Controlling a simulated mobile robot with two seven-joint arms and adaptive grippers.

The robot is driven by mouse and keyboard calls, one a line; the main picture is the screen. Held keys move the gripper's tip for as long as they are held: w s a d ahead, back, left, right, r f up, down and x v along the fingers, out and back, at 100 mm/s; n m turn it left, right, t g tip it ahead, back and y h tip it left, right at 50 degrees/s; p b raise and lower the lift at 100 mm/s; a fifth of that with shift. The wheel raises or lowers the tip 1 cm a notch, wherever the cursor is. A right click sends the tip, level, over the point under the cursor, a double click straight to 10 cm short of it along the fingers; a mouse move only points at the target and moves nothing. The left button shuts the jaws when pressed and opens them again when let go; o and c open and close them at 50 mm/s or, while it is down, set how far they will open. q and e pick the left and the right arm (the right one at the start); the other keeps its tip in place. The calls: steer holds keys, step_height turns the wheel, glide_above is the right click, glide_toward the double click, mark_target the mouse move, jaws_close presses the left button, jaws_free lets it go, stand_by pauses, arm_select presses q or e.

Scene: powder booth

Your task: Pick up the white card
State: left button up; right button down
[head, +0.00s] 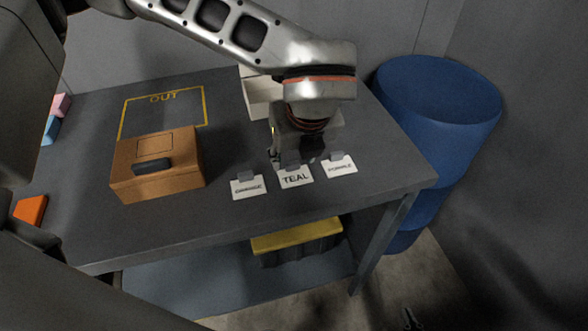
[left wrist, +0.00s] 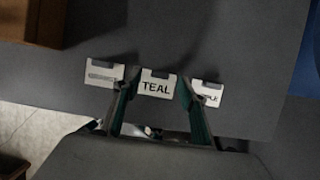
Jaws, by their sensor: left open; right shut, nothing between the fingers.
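Three white cards with dark grey clips or tabs stand in a row near the table's front edge. The middle card (head: 295,179) reads TEAL. The left card (head: 249,188) has small text I cannot read surely, and the right card (head: 341,167) seems to read PURPLE. My left gripper (head: 298,158) is open just behind the TEAL card. In the left wrist view its two fingers (left wrist: 156,90) lie either side of the TEAL card (left wrist: 156,86); contact is unclear.
An orange-brown box (head: 157,181) with a dark handle stands left of the cards. A yellow OUT outline (head: 205,108) lies behind it. A pale open box (head: 262,97) is behind my left gripper. A blue drum (head: 437,105) stands right of the table. A yellow-lidded bin (head: 297,237) sits below.

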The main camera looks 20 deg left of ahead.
mark_target(295, 173)
arm_select(q)
steer(key=shift+x, duration=1.35)
steer(key=c, duration=0.9)
steer(key=shift+r, duration=0.15)
